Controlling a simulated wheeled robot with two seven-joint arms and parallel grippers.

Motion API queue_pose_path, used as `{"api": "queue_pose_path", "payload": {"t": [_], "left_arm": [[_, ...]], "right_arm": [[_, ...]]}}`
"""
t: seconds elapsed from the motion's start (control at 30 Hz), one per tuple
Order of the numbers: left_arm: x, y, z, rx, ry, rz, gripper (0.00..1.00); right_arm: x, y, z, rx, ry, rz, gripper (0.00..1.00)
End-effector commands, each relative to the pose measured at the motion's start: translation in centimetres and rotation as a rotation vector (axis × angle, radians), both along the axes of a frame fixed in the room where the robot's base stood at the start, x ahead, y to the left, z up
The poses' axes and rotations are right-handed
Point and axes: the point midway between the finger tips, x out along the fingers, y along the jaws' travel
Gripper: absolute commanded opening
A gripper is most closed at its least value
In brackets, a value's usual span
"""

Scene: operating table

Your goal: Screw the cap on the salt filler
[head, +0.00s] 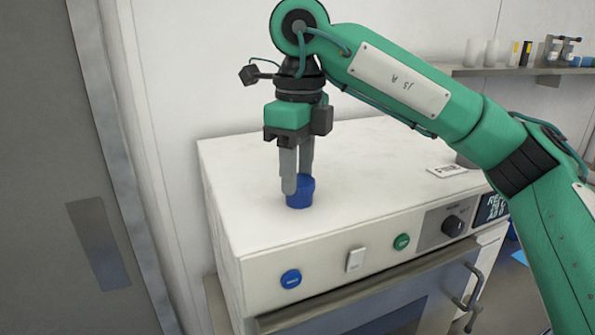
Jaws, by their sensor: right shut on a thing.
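A blue cap (300,198) is at the white top of the machine (255,222), near its left end. My right gripper (297,183) points straight down and is shut on the cap, with one finger in front of it and the other behind. Whether the cap sits on a filler neck or on the bare top cannot be told, as nothing beneath it shows. My left gripper is not in view.
The machine front has a blue button (291,279), a white switch (355,259), a green button (401,242), a dark knob (453,226) and a door handle (470,300). A small card (447,171) lies on top. A wall shelf (500,71) holds bottles. The top around the cap is clear.

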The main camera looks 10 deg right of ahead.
Motion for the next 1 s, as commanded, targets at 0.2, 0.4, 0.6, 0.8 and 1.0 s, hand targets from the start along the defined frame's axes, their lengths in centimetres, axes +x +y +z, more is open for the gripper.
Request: {"api": "queue_pose_path", "payload": {"t": [0.2,0.4,0.6,0.8,1.0], "left_arm": [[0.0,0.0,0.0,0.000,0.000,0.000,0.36],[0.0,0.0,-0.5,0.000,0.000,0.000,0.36],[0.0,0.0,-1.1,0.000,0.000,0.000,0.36],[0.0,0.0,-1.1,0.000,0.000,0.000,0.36],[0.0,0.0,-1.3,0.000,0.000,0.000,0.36]], "right_arm": [[0.0,0.0,0.1,0.000,0.000,-0.012,0.18],[0.0,0.0,-0.1,0.000,-0.001,-0.099,0.18],[0.1,-0.1,0.0,0.001,0.000,-0.279,0.18],[0.1,-0.1,0.1,0.001,0.000,-0.312,0.18],[0.1,-0.1,0.0,0.001,0.000,-0.341,0.18]]}}
